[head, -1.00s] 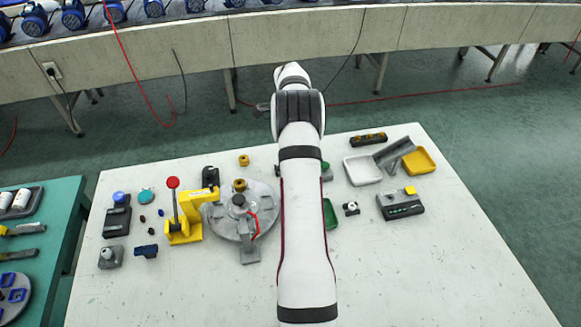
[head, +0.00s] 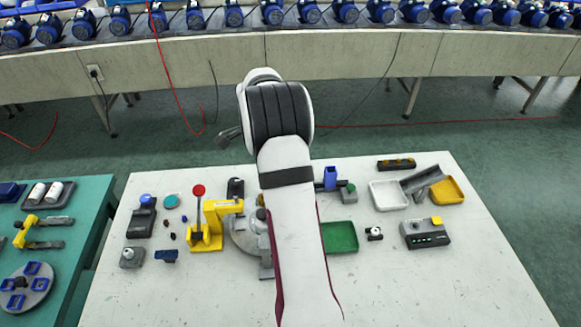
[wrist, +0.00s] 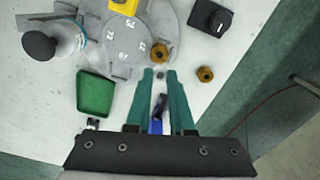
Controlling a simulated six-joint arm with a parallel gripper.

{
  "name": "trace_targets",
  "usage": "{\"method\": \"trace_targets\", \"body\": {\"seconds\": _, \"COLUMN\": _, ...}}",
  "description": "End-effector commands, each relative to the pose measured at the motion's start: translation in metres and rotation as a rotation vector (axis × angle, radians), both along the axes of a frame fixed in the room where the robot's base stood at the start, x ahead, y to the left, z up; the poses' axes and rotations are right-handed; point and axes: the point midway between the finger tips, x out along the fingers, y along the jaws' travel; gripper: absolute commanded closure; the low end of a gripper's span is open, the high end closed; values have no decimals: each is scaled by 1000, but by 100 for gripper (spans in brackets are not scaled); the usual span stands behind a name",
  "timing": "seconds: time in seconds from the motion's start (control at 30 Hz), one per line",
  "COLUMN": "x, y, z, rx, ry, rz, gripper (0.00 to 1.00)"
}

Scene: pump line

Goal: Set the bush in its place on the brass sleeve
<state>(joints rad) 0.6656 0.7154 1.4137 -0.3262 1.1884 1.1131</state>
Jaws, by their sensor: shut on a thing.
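In the wrist view my gripper (wrist: 160,73) has its two teal fingers shut on a small grey piece (wrist: 160,76), which I take to be the bush. One brass sleeve (wrist: 160,53) sits at the edge of the grey round plate (wrist: 118,66), just beyond the fingertips in the picture. A second brass piece (wrist: 205,74) stands apart on the table, right of the fingers. I cannot tell the height of the held piece above the plate. In the head view my arm hides the gripper and most of the round plate (head: 239,237).
A green tray (wrist: 95,94) lies left of my fingers. A blue part (wrist: 156,126) shows between them, lower down. A black block (wrist: 210,17) is beyond. The yellow lever press (head: 206,236) stands beside the plate. A white tray (head: 389,195) is at the right; the table front is clear.

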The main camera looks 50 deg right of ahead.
Motion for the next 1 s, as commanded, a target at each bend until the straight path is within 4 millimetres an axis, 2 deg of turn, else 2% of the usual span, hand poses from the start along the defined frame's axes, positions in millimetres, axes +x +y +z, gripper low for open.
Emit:
{"method": "trace_targets", "body": {"seconds": 0.1, "x": 1, "y": 6, "z": -5, "rx": 1, "ry": 2, "rz": 19, "gripper": 100}}
{"method": "trace_targets", "body": {"seconds": 0.5, "x": 0, "y": 5, "z": -45, "rx": 1, "ry": 2, "rz": 16, "gripper": 100}}
{"method": "trace_targets", "body": {"seconds": 1.0, "x": 1, "y": 4, "z": -48, "rx": 0, "ry": 0, "rz": 15, "gripper": 100}}
